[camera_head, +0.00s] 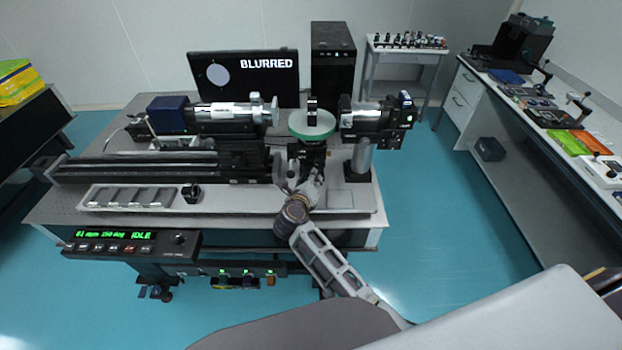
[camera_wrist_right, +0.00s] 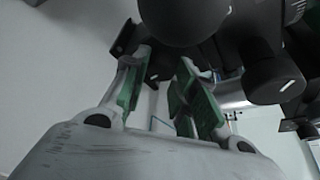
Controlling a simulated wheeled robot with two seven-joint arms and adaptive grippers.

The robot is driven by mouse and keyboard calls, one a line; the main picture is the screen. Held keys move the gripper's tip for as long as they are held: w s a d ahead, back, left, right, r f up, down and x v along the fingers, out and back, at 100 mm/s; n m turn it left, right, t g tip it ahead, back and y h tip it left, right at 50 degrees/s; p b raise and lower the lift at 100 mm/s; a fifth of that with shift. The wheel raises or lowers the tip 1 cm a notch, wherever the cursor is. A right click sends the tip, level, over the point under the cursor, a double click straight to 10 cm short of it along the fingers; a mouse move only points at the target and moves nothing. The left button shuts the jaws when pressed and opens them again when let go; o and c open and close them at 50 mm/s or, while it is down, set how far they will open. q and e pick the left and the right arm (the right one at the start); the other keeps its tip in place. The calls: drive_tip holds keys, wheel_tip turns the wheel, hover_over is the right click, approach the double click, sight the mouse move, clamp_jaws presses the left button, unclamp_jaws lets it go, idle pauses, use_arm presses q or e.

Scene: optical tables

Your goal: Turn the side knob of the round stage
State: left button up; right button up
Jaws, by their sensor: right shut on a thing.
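The round stage (camera_head: 312,126) has a pale green disc on top and stands on the optical table between two horizontal optical tubes. My right gripper (camera_head: 302,174) reaches in from the front, just below the disc. In the right wrist view the two fingers with green pads (camera_wrist_right: 163,82) are on either side of a small dark part, which looks like the side knob (camera_wrist_right: 160,66); the gripper is shut on it. The knob's far end is hidden by the fingers and dark stage parts. My left gripper is not in view.
The monitor (camera_head: 243,79) reads BLURRED beside a pale round spot. The left tube (camera_head: 220,115) and right tube (camera_head: 372,117) flank the stage closely. In the right wrist view, dark round knobs (camera_wrist_right: 274,80) are close above the fingers.

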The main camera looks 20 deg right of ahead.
drive_tip(key=o, duration=1)
drive_tip(key=shift+v, duration=3.75)
